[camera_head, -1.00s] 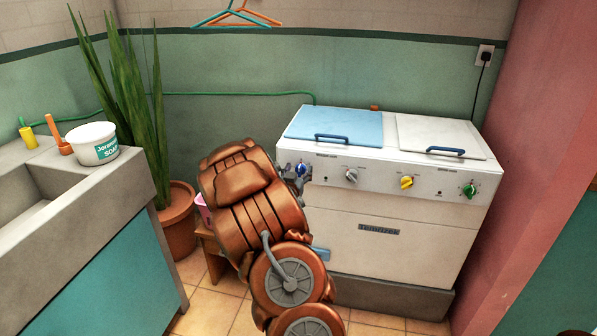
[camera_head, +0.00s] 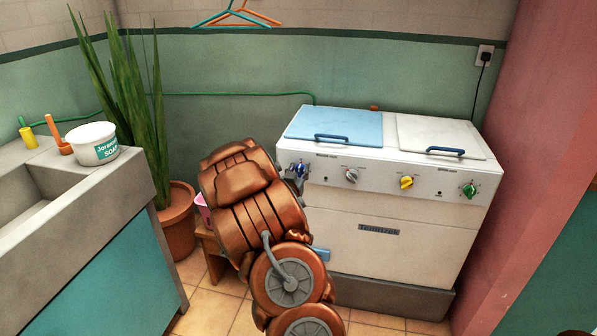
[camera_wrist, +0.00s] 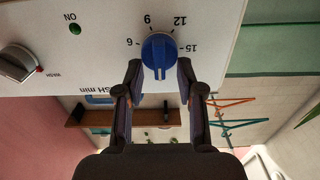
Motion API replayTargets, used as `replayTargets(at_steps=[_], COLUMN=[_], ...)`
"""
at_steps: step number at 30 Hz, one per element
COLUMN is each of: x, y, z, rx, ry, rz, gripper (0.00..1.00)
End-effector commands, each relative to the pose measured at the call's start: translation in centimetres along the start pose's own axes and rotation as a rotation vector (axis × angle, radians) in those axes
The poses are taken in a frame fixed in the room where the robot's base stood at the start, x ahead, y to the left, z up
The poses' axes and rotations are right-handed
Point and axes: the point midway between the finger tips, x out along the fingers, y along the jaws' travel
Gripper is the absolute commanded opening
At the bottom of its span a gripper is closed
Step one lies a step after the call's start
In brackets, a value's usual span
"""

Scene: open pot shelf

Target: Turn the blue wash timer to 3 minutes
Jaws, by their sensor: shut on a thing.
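The blue wash timer knob (camera_head: 302,169) is at the left end of the washer's front panel, partly hidden by my arm. In the wrist view, which is upside down, the blue timer knob (camera_wrist: 159,50) sits on the white panel with the printed numbers 6, 9, 12 and 15 showing around it. My gripper (camera_wrist: 160,68) has one finger on each side of the knob and is shut on it. The 3 mark is not readable, and the knob's exact setting is hard to tell. In the head view, my gripper (camera_head: 294,173) is mostly hidden behind my wrist.
The white washer (camera_head: 390,238) also bears a grey knob (camera_head: 352,175), a yellow knob (camera_head: 407,182) and a green knob (camera_head: 469,190). A small wooden stool (camera_head: 209,243) and a potted plant (camera_head: 178,228) stand left of my arm. A sink counter (camera_head: 120,270) is farther left.

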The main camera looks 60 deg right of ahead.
Motion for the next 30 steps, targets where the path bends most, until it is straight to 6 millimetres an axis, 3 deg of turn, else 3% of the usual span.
replayTargets(at_steps=[11,30], x=[0.01,0.05], y=[0.18,0.78], z=[0.31,0.48], rx=[0.139,0.636], ry=[-0.003,0.003], rz=[0.001,-0.001], gripper=[0.03,0.03])
